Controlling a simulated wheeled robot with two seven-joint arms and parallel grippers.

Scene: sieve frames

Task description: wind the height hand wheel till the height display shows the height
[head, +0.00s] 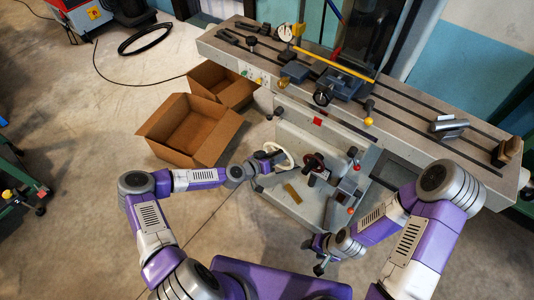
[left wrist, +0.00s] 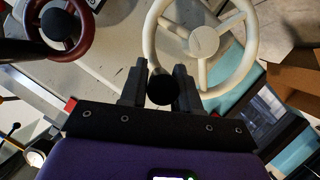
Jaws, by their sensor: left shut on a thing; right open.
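A white spoked hand wheel (head: 286,157) is on the front of the grey machine. It also fills the upper middle of the left wrist view (left wrist: 204,41). My left gripper (head: 262,163) is at the left side of this wheel. In the left wrist view its two fingers (left wrist: 160,78) are shut on a black handle knob (left wrist: 160,90) at the wheel's rim. A dark red hand wheel (head: 314,164) is just right of the white one. My right gripper (head: 320,262) is open and empty, low in front of the machine. I cannot make out a height display reading.
The long slotted machine table (head: 410,117) lies above the wheels, with clamps and a yellow bar (head: 335,66) on it. Two open cardboard boxes (head: 190,130) stand on the floor left of the machine. A red-tipped lever (head: 351,210) is near my right gripper.

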